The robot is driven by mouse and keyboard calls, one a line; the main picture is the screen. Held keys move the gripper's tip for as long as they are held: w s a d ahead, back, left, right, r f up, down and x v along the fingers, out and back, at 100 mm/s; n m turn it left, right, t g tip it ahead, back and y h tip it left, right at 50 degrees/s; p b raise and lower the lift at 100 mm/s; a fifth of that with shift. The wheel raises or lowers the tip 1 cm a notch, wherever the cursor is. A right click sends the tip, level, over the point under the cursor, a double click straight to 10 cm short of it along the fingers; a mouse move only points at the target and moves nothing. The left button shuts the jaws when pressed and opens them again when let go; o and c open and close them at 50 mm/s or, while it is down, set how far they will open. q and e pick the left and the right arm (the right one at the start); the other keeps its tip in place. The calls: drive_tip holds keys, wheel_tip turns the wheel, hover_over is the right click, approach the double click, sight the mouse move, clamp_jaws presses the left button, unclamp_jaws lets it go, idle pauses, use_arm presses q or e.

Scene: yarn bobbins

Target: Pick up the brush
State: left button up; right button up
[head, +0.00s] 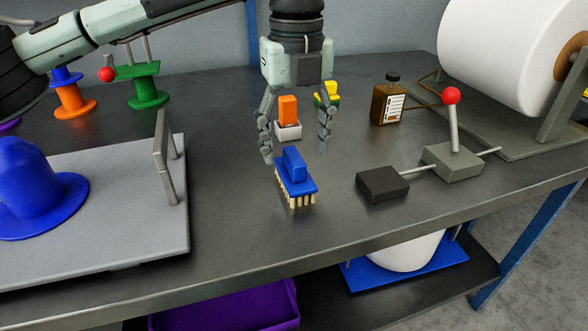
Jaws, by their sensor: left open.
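The brush (295,173) has a blue body with a raised blue handle and pale bristles pointing down. It stands on the dark grey workbench (250,225) near the middle of the head view. My left gripper (294,155) comes down from above with its two fingers spread wide and pointing down. It appears above and slightly behind the brush, with nothing held between its fingers. I cannot tell the exact gap between fingertips and brush. My right gripper is not in this view.
An orange block in a white holder (288,131) shows behind, between the fingers. A brown bottle (388,103) and a grey lever block with a red knob (452,160) stand right. A grey plate with a blue cone (170,215) lies left. Bench around the brush is clear.

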sight(294, 155)
use_arm(q)
drive_tip(key=shift+f, duration=0.4)
drive_tip(key=f, duration=0.3)
drive_tip(key=shift+a+f+p, duration=0.2)
drive_tip(key=shift+f+p, duration=0.1)
drive_tip(key=shift+p, duration=0.05)
drive_tip(key=shift+f, duration=0.35)
drive_tip(key=c, duration=1.3)
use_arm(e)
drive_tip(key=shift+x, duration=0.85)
use_arm(q)
drive_tip(key=shift+r, duration=0.1)
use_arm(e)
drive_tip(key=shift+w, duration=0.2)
